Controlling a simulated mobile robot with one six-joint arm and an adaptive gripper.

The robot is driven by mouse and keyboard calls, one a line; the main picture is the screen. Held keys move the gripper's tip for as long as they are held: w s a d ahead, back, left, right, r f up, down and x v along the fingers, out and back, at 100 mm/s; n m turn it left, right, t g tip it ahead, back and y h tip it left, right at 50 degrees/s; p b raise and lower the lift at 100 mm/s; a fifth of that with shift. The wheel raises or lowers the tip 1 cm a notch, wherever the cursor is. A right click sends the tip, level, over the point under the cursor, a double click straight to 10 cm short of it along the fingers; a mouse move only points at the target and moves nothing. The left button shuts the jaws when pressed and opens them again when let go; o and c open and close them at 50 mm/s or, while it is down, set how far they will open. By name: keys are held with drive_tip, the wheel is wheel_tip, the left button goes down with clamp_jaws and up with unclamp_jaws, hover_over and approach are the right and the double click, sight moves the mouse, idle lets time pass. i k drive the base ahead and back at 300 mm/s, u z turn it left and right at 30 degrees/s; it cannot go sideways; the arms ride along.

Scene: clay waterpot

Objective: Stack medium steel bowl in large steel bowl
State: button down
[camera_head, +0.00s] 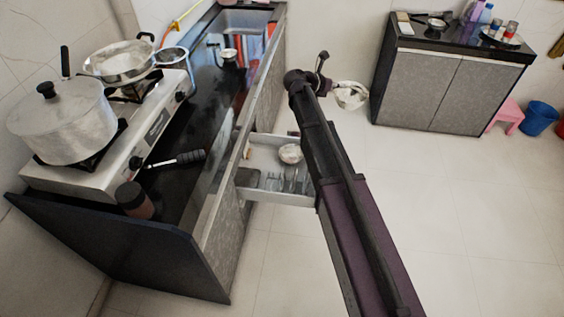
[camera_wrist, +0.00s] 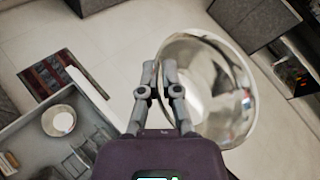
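A shiny steel bowl (camera_wrist: 226,85) fills the right of the wrist view, tilted with its open side toward the camera. It also shows in the head view (camera_head: 352,97), beside the end of my arm and above the floor. My gripper (camera_wrist: 160,70) has its fingers close together across the bowl's left rim and seems shut on it. A second, smaller-looking bowl (camera_head: 290,153) sits in the open drawer; it also shows in the wrist view (camera_wrist: 59,120). I cannot tell for sure which bowl is medium and which is large.
The open drawer (camera_head: 262,194) also holds glasses. The stove (camera_head: 95,178) at left bears a lidded pot (camera_head: 62,122) and a wide steel pan (camera_head: 118,62). A cabinet (camera_head: 445,85) with items on top stands at the back right. The floor (camera_head: 450,210) between is clear.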

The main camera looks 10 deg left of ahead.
sight(291, 160)
drive_tip(key=u, duration=0.45)
drive_tip(key=i, duration=1)
drive_tip(key=u, duration=0.05)
